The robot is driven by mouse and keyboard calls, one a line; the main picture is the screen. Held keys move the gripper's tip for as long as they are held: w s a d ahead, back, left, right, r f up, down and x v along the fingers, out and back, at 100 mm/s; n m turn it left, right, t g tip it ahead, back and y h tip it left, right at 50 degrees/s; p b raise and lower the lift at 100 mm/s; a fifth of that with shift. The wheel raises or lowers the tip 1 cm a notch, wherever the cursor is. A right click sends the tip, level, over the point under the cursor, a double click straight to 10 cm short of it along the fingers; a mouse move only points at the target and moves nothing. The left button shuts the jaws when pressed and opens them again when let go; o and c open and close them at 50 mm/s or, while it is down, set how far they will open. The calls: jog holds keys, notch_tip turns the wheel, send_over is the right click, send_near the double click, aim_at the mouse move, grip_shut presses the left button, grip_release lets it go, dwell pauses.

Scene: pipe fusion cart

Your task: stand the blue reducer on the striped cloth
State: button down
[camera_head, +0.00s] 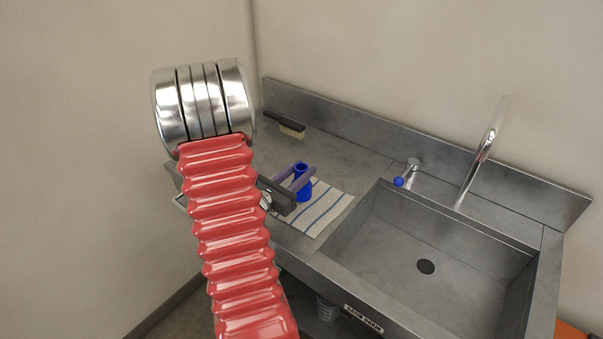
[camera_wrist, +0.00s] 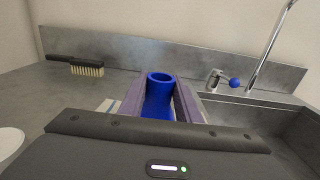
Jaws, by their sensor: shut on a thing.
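The blue reducer (camera_head: 303,185) is upright between the purple fingers of my gripper (camera_head: 296,178). In the wrist view the reducer (camera_wrist: 159,97) shows its open round top, with a finger on each side of it, and the gripper body hides its lower part. My gripper (camera_wrist: 160,100) is shut on it. The striped cloth (camera_head: 326,210), white with blue stripes, lies on the steel counter below and around the reducer. A bit of the cloth (camera_wrist: 108,106) shows left of the fingers in the wrist view. I cannot tell whether the reducer's base touches the cloth.
A steel sink basin (camera_head: 430,250) with a drain is right of the cloth. A tap (camera_head: 482,150) and a blue-knobbed valve (camera_head: 404,176) stand behind it. A black-handled brush (camera_head: 286,124) lies at the counter's back left. My red-sleeved arm hides the counter's left part.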

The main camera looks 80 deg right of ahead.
aim_at(304, 195)
jog(key=shift+f, duration=0.65)
jog(key=shift+f, duration=0.3)
jog(key=shift+s+a+f, duration=0.1)
jog(key=shift+f, duration=0.4)
jog(key=c, duration=1.7)
grip_release()
jog(key=shift+c, duration=0.2)
jog(key=o, duration=0.4)
jog(key=shift+r, duration=0.1)
jog(key=shift+o, duration=0.2)
jog(key=shift+r, duration=0.2)
